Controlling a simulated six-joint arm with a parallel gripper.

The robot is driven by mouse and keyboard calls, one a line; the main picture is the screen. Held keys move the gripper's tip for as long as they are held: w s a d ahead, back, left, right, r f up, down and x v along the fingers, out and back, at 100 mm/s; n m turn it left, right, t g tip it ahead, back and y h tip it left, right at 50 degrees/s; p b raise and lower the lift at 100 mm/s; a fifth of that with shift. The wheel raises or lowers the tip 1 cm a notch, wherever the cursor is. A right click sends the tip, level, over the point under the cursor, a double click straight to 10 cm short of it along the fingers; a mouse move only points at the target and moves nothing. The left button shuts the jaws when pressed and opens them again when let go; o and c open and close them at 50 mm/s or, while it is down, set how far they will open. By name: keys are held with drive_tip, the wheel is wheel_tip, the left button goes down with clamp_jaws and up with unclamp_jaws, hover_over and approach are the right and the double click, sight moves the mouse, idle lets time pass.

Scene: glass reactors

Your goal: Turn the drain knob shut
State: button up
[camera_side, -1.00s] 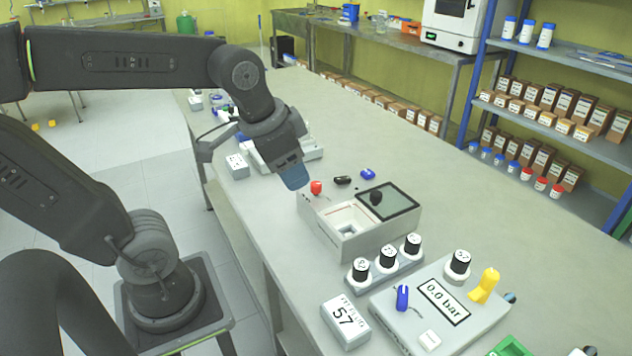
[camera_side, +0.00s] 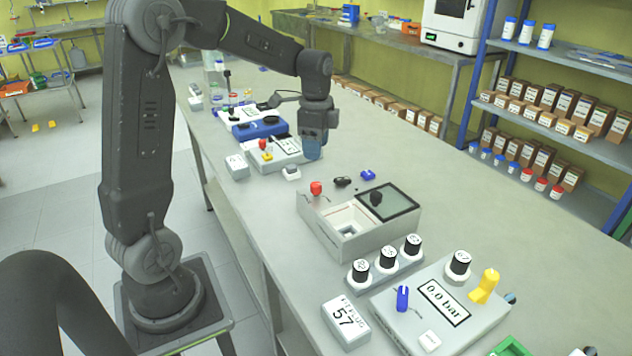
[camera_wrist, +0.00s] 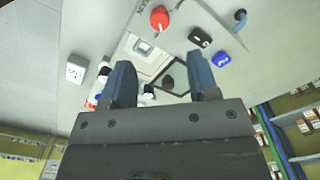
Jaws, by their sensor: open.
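A red knob (camera_side: 316,188) stands at the near back corner of a white box (camera_side: 330,236). In the wrist view, the red knob (camera_wrist: 160,18), black knob (camera_wrist: 200,38) and blue knob (camera_wrist: 221,59) show beyond my fingers. My gripper (camera_side: 312,148) hangs above the bench, behind and apart from these knobs. Its blue fingers (camera_wrist: 163,84) are spread with nothing between them.
A panel reading 0.0 bar (camera_side: 443,301) carries a blue knob (camera_side: 402,298) and a yellow knob (camera_side: 485,286). A white unit (camera_side: 276,157) with red and yellow knobs sits left of my gripper.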

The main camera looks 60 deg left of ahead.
sight(316, 183)
wheel_tip(316, 183, down, 10)
drive_tip(key=shift+f, duration=0.15)
idle(0.3)
drive_tip(key=c, duration=0.9)
drive_tip(key=shift+c, duration=0.2)
